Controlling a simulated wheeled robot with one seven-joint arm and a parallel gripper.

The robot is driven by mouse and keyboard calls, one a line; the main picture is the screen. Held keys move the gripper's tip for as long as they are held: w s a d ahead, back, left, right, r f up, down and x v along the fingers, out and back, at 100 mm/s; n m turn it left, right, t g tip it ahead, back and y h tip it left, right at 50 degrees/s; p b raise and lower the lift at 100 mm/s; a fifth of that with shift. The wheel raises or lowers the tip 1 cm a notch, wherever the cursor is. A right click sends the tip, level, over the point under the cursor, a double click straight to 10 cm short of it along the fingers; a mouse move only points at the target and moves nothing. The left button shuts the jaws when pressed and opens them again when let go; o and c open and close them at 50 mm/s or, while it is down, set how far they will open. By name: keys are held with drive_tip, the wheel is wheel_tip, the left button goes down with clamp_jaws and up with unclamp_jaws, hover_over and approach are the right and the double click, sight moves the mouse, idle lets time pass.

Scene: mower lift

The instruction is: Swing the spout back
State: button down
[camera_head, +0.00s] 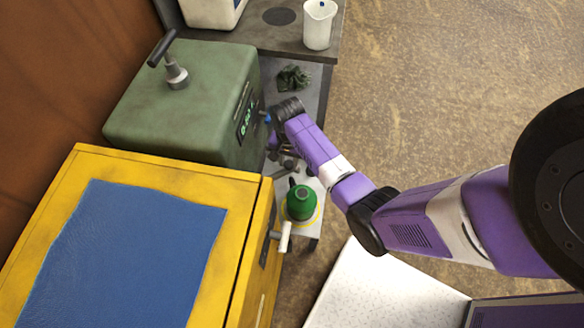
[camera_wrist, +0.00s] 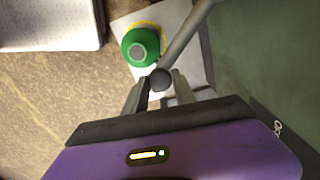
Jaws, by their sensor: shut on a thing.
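The spout (camera_wrist: 187,36) is a grey tube with a dark round ball at its end, seen in the wrist view. My gripper (camera_wrist: 159,90) is shut on it, with one finger on either side of the ball. The tube runs from the ball up to the top edge of the picture. In the head view my gripper is at the front of the green machine (camera_head: 180,105), and my arm largely hides the spout.
A yellow cabinet (camera_head: 248,200) with a blue mat (camera_head: 125,255) and a pale side handle (camera_head: 285,237) stands close to the bottle. A dark crumpled cloth (camera_head: 293,78) and a white jug (camera_head: 319,25) are behind my gripper. Open floor (camera_head: 450,80) lies to the right.

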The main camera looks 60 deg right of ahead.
drive_tip(key=w+d+n+b, duration=0.1)
drive_tip(key=w+d+n, duration=0.1)
drive_tip(key=w+n, duration=0.3)
drive_tip(key=shift+w+n, duration=0.3)
drive_tip(key=shift+w, duration=0.35)
drive_tip(key=c, duration=1)
unclamp_jaws()
drive_tip(key=shift+r, duration=3.95)
